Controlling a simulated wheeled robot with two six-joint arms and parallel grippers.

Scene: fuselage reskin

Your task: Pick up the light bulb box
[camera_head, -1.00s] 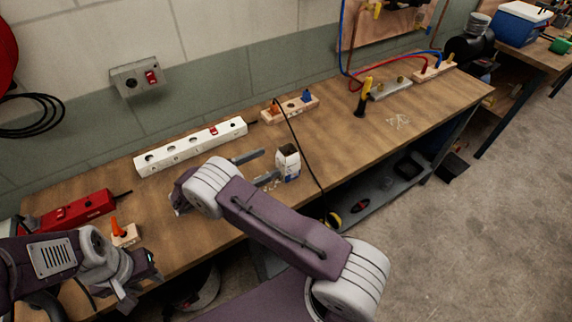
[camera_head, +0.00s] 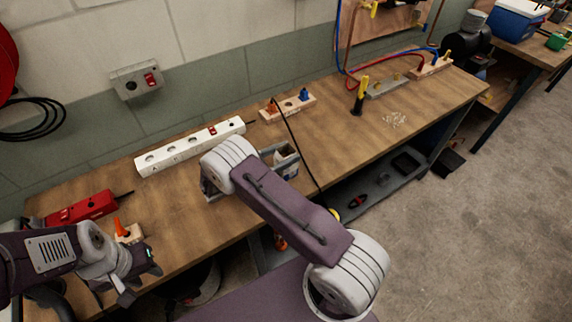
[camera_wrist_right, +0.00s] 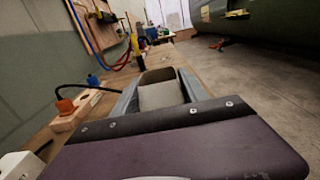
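The light bulb box (camera_head: 285,162), small, white and dark, stands on the workbench near its front edge. My right gripper (camera_head: 284,157) has come to it from the left, with its fingers spread on either side of the box. In the right wrist view the box (camera_wrist_right: 161,92) shows its open-looking top between the two fingers; whether they touch its sides is hard to tell. My right forearm hides part of the bench near it. My left gripper (camera_head: 142,281) is open and empty at the bench's front left.
A white power strip (camera_head: 190,147) lies behind my right gripper. A wooden block with orange and blue plugs (camera_head: 288,107) stands beyond the box, with a black cable running past it. The bench's right middle is mostly clear.

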